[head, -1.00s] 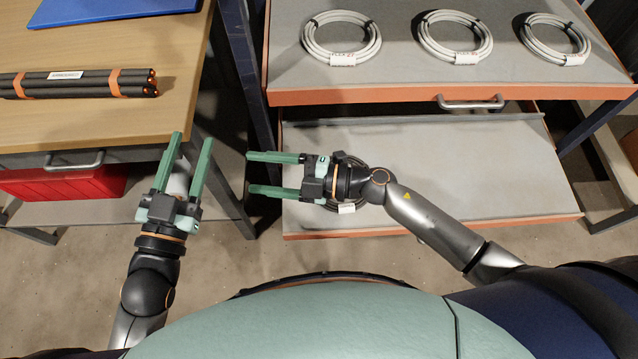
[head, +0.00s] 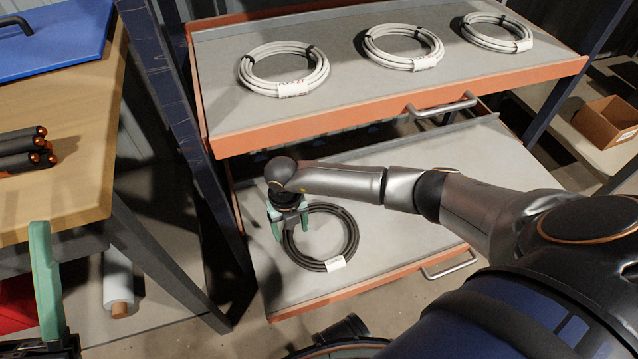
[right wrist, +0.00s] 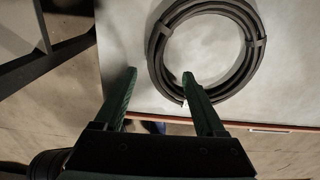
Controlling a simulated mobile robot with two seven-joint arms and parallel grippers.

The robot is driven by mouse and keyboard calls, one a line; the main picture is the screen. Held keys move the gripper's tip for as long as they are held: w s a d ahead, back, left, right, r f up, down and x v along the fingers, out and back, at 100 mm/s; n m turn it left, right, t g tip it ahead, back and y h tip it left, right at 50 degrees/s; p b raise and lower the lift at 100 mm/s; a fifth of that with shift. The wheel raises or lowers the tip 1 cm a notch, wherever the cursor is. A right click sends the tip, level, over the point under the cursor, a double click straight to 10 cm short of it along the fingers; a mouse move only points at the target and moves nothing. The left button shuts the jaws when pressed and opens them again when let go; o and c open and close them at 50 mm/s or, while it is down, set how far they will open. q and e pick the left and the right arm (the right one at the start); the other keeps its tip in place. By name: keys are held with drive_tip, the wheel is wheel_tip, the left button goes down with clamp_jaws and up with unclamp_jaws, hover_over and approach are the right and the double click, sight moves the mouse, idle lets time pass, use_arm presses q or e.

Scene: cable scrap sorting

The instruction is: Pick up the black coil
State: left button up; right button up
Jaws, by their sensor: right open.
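The black coil (head: 352,236) lies flat on the lower drawer's grey surface, with a white tag at its near side. My right gripper (head: 289,226) is open and empty at the coil's left side. In the right wrist view, one finger of this gripper (right wrist: 159,76) overlaps the coil's (right wrist: 156,60) edge and the other is left of it, outside the ring. I cannot tell whether the finger touches. My left gripper (head: 47,280) is at the lower left edge; only one finger shows clearly.
The lower drawer (head: 460,150) is pulled out beneath an upper drawer (head: 240,130) bearing white coils (head: 262,84). A blue rack post (head: 190,150) stands left of the drawers. A wooden table (head: 85,150) with black rods (head: 20,152) is at left. The lower drawer is clear around the coil.

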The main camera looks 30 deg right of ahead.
sight(289, 243)
drive_tip(key=f+b, duration=0.1)
drive_tip(key=f, duration=0.1)
drive_tip(key=f+b, duration=0.1)
drive_tip(key=f, duration=0.1)
drive_tip(key=a+f+b, duration=0.1)
drive_tip(key=f+b, duration=0.1)
drive_tip(key=f, duration=0.1)
drive_tip(key=shift+w, duration=0.2)
drive_tip(key=shift+c, duration=0.2)
drive_tip(key=shift+d, duration=0.1)
clamp_jaws()
drive_tip(key=shift+r, duration=0.1)
idle(0.8)
